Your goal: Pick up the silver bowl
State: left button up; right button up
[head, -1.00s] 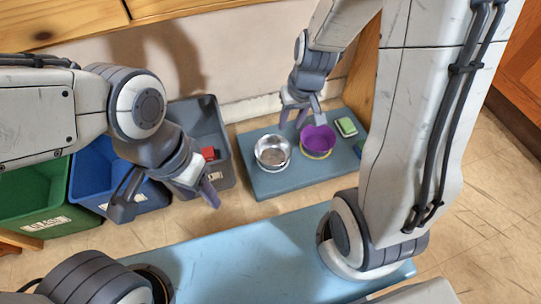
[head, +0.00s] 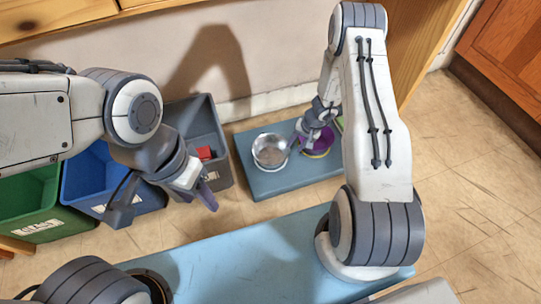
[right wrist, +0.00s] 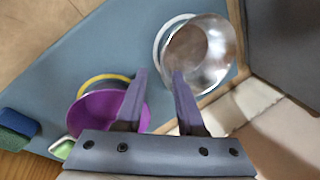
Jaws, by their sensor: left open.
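My right gripper (head: 300,146) is above the board, between the silver bowl and the purple bowl (head: 324,139). In the right wrist view my right gripper (right wrist: 160,76) is open and empty. One fingertip overlaps the silver bowl's near rim; I cannot tell whether they touch. My left gripper (head: 163,206) is open and empty, away at the left in front of the bins.
The purple bowl has a yellow rim (right wrist: 92,82) beside it. Green (right wrist: 62,148) and blue (right wrist: 18,122) blocks lie at the board's end. A grey bin (head: 222,170) with a red thing inside, a blue bin (head: 75,185) and a green bin (head: 25,205) stand at left.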

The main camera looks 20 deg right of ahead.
aim_at(287, 155)
jog(key=b+x, duration=0.1)
jog(key=x, duration=0.2)
jog(key=shift+a+f, duration=0.1)
jog(key=shift+f, duration=0.15)
jog(key=b+x, duration=0.2)
jog(key=x, duration=0.1)
jog(key=b+x, duration=0.2)
jog(key=shift+s+a, duration=0.1)
jog(key=shift+a, duration=0.2)
jog(key=shift+r, duration=0.15)
jog(key=shift+c, duration=0.2)
grip_shut()
dwell(0.5)
